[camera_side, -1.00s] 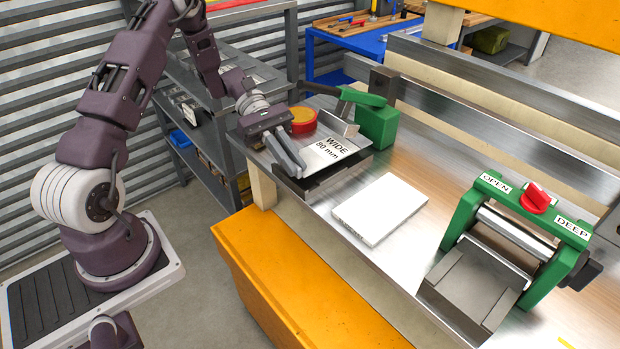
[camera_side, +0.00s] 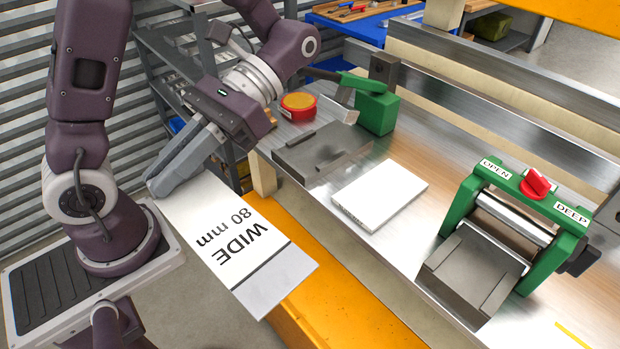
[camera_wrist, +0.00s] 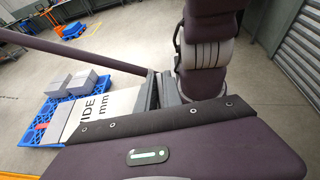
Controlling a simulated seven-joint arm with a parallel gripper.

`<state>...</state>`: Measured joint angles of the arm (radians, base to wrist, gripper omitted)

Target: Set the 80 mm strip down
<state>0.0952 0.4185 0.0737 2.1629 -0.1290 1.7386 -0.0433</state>
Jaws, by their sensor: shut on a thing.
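The 80 mm strip (camera_side: 235,237) is a flat silvery-white sheet printed "WIDE 80 mm", with a dark line across it near its far end. My gripper (camera_side: 165,183) is shut on its near end. The strip is held in the air in front of the bench, and its free end overlaps the yellow bench front in the side view. In the wrist view, part of the strip (camera_wrist: 112,100) shows beyond my gripper (camera_wrist: 168,92), and my gripper's body hides the rest.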

